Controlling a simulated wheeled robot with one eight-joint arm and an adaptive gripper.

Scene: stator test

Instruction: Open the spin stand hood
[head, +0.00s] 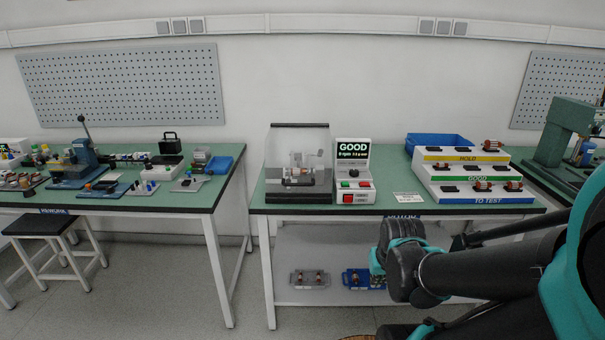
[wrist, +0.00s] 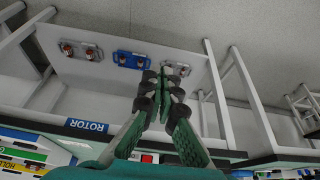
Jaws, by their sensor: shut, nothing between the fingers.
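The spin stand hood (head: 318,140) is a clear box with a dark strip along its top, on the left part of the middle bench. It appears lowered around the spin stand (head: 297,182), whose metal parts show through it. A white control box (head: 353,186) to its right has a screen reading GOOD. My gripper (wrist: 166,82) is shut and empty in the wrist view, with its fingers together. It is apart from the hood, low in front of the bench. In the head view my arm hides most of it.
A stepped rack (head: 470,180) with HOLD, GOOD and TO TEST rows stands at right on the green bench (head: 375,208). A blue bin (head: 437,141) is behind it. The lower shelf (head: 310,245) holds fixtures. Floor between the benches is clear.

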